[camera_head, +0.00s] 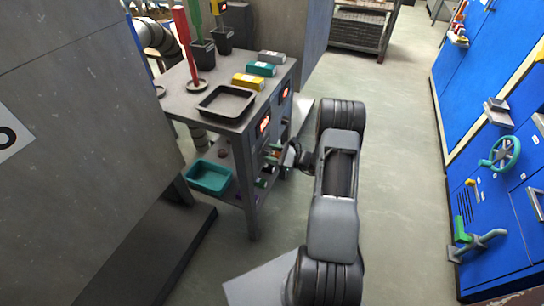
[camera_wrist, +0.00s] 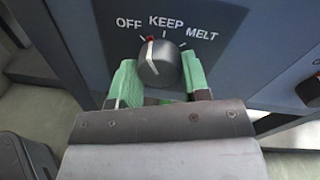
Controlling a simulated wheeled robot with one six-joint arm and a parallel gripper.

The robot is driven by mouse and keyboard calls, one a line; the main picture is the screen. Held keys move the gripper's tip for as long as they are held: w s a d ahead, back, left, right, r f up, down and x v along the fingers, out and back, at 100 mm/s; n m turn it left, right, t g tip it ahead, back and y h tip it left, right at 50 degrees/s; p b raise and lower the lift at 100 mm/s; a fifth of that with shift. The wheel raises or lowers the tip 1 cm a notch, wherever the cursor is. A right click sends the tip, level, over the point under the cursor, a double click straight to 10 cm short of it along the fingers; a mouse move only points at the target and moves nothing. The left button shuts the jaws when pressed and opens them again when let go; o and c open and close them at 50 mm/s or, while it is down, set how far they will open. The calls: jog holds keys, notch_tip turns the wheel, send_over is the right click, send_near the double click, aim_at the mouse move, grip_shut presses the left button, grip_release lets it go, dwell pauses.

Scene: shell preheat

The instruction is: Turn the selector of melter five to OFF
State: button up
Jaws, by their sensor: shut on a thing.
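The dark round selector knob (camera_wrist: 159,64) sits on a grey panel (camera_wrist: 228,55) marked OFF, KEEP and MELT in the wrist view. Its pointer and a red mark lie at the upper left, on the OFF side of KEEP. My gripper (camera_wrist: 158,82) has its green fingertips on both sides of the knob and is shut on it. In the head view my gripper (camera_head: 290,156) is at the right side of the grey table, by the panels with red displays. The knob is hidden there, and I cannot read which melter it is.
A second dark knob (camera_wrist: 310,91) is at the right of the wrist view. The table (camera_head: 183,87) carries a black tray (camera_head: 226,102) and coloured boxes (camera_head: 262,69). A teal tray (camera_head: 209,177) is on its lower shelf. Blue cabinets (camera_head: 491,150) stand right; floor between is clear.

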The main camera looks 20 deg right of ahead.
jog(key=shift+n+b, duration=0.85)
jog(key=shift+n, duration=0.45)
jog(key=o, duration=0.9)
jog(key=p+v, duration=0.2)
jog(key=v, duration=1.2)
jog(key=shift+a, duration=0.1)
